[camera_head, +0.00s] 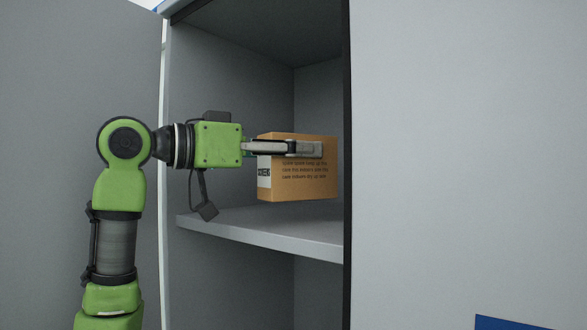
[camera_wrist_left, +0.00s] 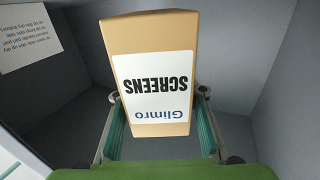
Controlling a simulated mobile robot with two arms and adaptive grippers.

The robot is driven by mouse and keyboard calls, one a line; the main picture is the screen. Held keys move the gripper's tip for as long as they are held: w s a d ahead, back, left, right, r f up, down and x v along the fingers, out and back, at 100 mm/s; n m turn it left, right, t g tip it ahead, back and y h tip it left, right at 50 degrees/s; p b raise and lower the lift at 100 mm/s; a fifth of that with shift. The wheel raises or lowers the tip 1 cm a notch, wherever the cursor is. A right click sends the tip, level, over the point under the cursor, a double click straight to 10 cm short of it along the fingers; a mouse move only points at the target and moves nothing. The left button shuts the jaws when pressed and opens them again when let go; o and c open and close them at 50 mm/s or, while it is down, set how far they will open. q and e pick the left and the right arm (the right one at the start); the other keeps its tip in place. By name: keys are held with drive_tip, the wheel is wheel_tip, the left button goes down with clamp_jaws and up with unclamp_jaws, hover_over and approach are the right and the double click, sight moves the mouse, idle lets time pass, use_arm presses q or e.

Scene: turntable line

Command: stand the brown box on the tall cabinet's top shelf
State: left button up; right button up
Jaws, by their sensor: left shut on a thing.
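The brown box (camera_head: 310,180) is upright inside the open tall cabinet, with black print on one side. My left gripper (camera_head: 312,149) reaches in level from the left and is shut on the box near its top. The box hangs above the grey shelf (camera_head: 255,231), with a gap seeming to show under it. In the left wrist view the brown box (camera_wrist_left: 150,32) sits between the fingers (camera_wrist_left: 158,98), its white label reading "Glimro SCREENS" upside down. The far side of the box is hidden. My right gripper is not in view.
A grey door panel (camera_head: 75,120) stands at the left of the opening. A wide grey panel (camera_head: 465,150) with a dark edge bounds it at the right, close to the box. The shelf looks bare. A blue patch (camera_head: 525,323) shows at lower right.

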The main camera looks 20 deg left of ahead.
sight(294, 173)
use_arm(q)
drive_tip(key=f, duration=0.1)
drive_tip(key=f+p, duration=0.1)
drive_tip(key=shift+w+a+f, duration=0.15)
drive_tip(key=shift+w+f, duration=0.05)
drive_tip(key=shift+f, duration=0.65)
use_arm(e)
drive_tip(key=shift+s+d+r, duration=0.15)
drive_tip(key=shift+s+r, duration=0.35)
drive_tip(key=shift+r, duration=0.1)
use_arm(q)
drive_tip(key=o, duration=1.3)
drive_tip(key=shift+o, duration=0.2)
drive_tip(key=shift+s, duration=0.1)
